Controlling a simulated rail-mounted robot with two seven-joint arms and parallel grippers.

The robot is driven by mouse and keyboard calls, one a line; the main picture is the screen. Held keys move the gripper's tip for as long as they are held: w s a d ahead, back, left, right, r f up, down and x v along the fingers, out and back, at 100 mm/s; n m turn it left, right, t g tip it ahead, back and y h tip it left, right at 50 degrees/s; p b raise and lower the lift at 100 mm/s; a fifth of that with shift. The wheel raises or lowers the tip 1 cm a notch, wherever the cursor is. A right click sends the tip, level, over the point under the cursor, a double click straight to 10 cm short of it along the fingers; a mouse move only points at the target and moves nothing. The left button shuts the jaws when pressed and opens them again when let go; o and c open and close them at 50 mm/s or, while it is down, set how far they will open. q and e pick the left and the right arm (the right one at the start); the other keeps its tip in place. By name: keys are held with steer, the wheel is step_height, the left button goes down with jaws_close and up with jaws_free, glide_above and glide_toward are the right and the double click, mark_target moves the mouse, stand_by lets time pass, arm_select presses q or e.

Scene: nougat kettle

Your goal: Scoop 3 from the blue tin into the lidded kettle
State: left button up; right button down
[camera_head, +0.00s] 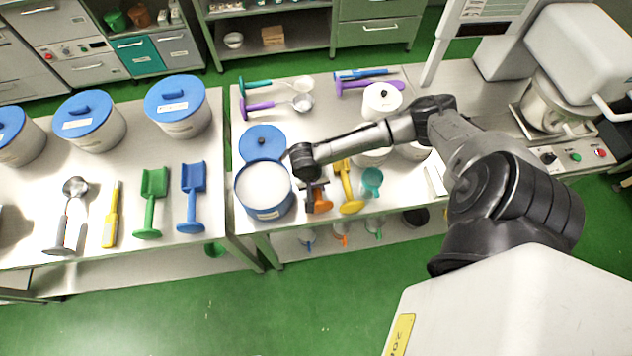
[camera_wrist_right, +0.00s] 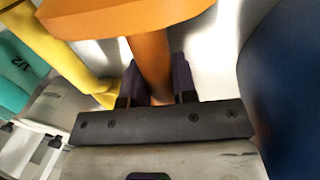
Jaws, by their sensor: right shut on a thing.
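The blue tin (camera_head: 263,212) stands open near the front edge of the right-hand table, full of white material. A blue lid (camera_head: 262,140) with a dark knob lies behind it. My right gripper (camera_head: 316,188) is just right of the tin, low over the table, shut on an orange scoop (camera_head: 321,202). In the right wrist view the fingers grip the handle of the orange scoop (camera_wrist_right: 135,18), and a dark blue wall, apparently the tin (camera_wrist_right: 285,85), is at the right. A steel kettle (camera_head: 546,108) sits under a white machine head at the far right. My left gripper is out of view.
A yellow scoop (camera_head: 348,190) and a teal cup-shaped scoop (camera_head: 372,182) lie right of the orange one. A white lidded pot (camera_head: 382,98) stands behind my right forearm. Several blue-lidded tins (camera_head: 180,112) stand on the left table. A narrow gap separates the tables.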

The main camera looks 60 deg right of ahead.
step_height(320, 180, up, 11)
steer(key=shift+f+p, duration=0.2)
steer(key=shift+p, duration=0.95)
step_height(320, 180, up, 4)
steer(key=p, duration=0.6)
steer(key=shift+r, duration=0.1)
